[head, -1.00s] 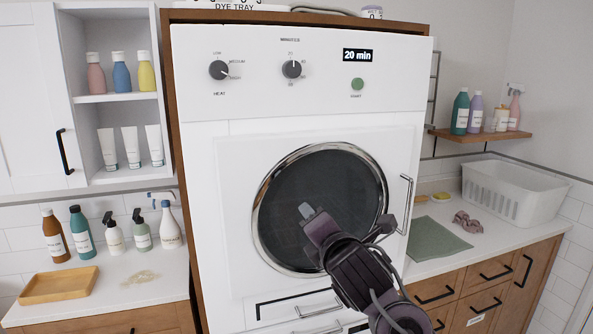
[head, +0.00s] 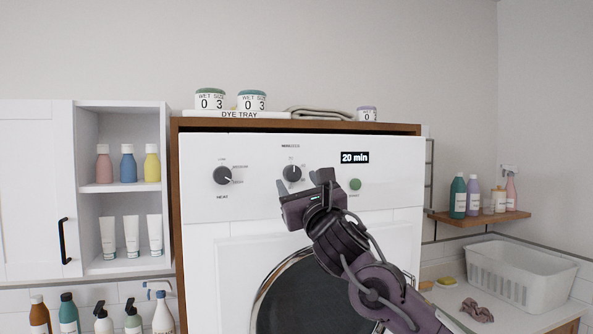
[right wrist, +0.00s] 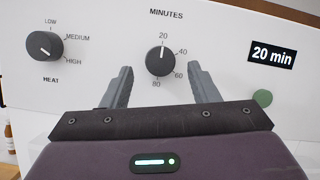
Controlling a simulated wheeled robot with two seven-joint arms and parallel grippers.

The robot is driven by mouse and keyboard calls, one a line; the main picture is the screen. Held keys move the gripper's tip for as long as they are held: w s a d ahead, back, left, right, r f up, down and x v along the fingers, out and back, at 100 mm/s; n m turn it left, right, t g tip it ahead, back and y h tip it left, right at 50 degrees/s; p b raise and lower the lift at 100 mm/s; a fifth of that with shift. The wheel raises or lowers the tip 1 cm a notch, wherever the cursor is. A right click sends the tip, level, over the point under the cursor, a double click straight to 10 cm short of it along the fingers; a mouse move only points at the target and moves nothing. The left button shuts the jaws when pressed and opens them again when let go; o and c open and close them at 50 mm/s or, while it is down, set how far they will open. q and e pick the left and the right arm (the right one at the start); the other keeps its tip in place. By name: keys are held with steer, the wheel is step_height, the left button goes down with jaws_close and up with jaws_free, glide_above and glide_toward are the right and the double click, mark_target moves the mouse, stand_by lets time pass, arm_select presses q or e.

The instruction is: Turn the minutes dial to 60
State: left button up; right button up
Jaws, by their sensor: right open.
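The minutes dial (head: 292,174) is a round dark knob on the white panel of the dryer (head: 260,205). In the right wrist view the minutes dial (right wrist: 160,61) has its white mark pointing up at 20; 60 is at its lower right. The display (head: 354,157) reads "20 min", and also in the right wrist view (right wrist: 272,54). My right gripper (head: 307,185) is just below the dial in the head view. In the right wrist view the open fingers of my right gripper (right wrist: 163,80) stand either side of the dial, apart from it. My left gripper is not in view.
The heat dial (head: 222,175) is left of the minutes dial, and a green start button (head: 355,185) is to its right. A dye tray (head: 240,114) with jars lies on top of the dryer. Shelves with bottles flank it.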

steer(key=shift+p+x, duration=0.3)
steer(key=shift+x, duration=0.65)
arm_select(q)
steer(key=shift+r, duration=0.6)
arm_select(e)
steer(key=shift+c, duration=0.2)
